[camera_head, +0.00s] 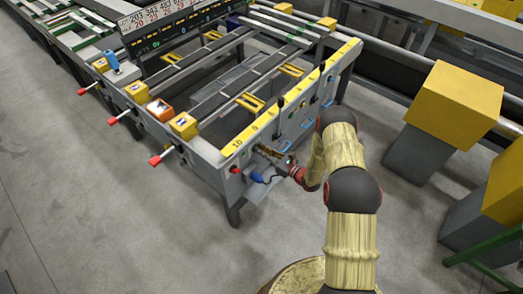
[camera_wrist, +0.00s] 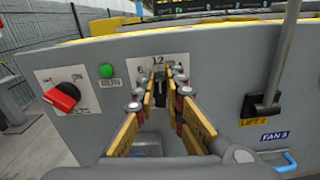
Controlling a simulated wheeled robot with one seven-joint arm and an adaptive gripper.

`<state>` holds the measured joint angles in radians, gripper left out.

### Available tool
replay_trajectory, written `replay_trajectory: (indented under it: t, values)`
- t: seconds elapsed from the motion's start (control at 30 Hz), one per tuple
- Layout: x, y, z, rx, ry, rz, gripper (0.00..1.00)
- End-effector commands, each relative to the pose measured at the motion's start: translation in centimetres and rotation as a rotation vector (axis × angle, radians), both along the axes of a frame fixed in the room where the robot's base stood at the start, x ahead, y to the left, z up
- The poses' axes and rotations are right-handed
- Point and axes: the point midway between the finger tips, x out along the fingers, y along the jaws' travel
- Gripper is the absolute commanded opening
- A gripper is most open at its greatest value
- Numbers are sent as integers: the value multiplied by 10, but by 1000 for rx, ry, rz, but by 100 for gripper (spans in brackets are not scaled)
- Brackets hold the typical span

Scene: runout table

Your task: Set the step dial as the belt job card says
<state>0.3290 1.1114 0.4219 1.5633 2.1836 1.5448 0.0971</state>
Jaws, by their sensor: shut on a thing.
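The step dial (camera_wrist: 160,92) is a small dark knob on a pale plate in the grey panel, in the middle of the wrist view. A "12" shows at the top of the plate, and other marks are partly hidden by the fingers. My gripper (camera_wrist: 161,84) has its yellow fingers on both sides of the knob and is shut on it. In the head view my gripper (camera_head: 268,153) is at the near end of the table's side panel, where the dial is hidden. I cannot tell which sheet or board is the belt job card.
Left of the dial are a red rotary switch (camera_wrist: 62,97) and a green button (camera_wrist: 106,71). Right of it stands a grey lever (camera_wrist: 284,55) by labels reading LIFT 2 and FAN 3. A number board (camera_head: 180,25) stands behind the table. Yellow-topped blocks (camera_head: 455,95) stand at right.

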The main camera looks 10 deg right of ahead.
Motion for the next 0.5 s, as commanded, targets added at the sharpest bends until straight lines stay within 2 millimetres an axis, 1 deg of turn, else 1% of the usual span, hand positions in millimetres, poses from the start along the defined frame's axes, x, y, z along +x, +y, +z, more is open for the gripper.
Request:
replay_trajectory:
  t: [0.17, 0.5]
  values:
    - [1, -2, -1, 87, 63, 0, 0]
    - [4, -6, -3, 319, 232, 0, 0]
